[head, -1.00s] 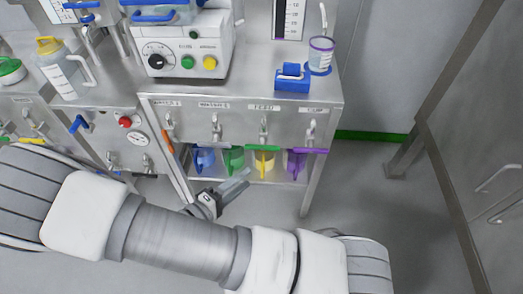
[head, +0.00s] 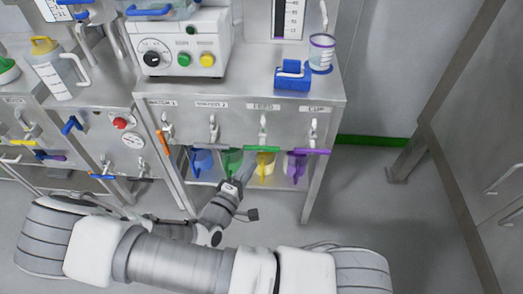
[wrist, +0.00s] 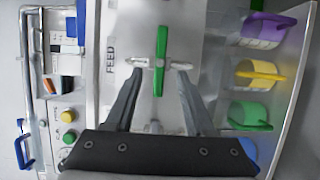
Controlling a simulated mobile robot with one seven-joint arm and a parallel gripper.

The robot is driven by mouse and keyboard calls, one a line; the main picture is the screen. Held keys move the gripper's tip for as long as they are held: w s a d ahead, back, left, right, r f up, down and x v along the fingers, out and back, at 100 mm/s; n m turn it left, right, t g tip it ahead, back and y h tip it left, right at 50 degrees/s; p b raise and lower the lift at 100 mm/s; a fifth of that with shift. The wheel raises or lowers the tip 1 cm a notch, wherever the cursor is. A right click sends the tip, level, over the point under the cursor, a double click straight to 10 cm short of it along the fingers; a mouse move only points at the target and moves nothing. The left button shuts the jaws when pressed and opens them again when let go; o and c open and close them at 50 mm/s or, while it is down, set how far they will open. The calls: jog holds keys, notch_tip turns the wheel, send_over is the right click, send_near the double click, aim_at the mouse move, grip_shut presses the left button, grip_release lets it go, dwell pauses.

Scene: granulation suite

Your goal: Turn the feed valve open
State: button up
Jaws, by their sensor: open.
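The feed valve has a green bar handle (head: 264,151) under the FEED label on the steel cabinet front. The bar lies level, across the valve's upright metal body (head: 263,125). In the wrist view the green handle (wrist: 161,58) runs up the picture beside the FEED label. My gripper (wrist: 159,68) is open, with one fingertip on each side of the handle; I cannot tell whether either touches it. In the head view my gripper (head: 246,166) reaches up to the handle from below left, and its fingertips are hard to make out there.
Blue, green, yellow (head: 266,163) and purple (head: 297,166) jugs stand on the shelf below, close to my gripper. A control box (head: 180,45) sits on top.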

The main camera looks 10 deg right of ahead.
aim_at(260, 150)
jog(key=b+x, duration=0.1)
jog(key=x, duration=0.5)
jog(key=shift+w+d, duration=0.3)
grip_shut()
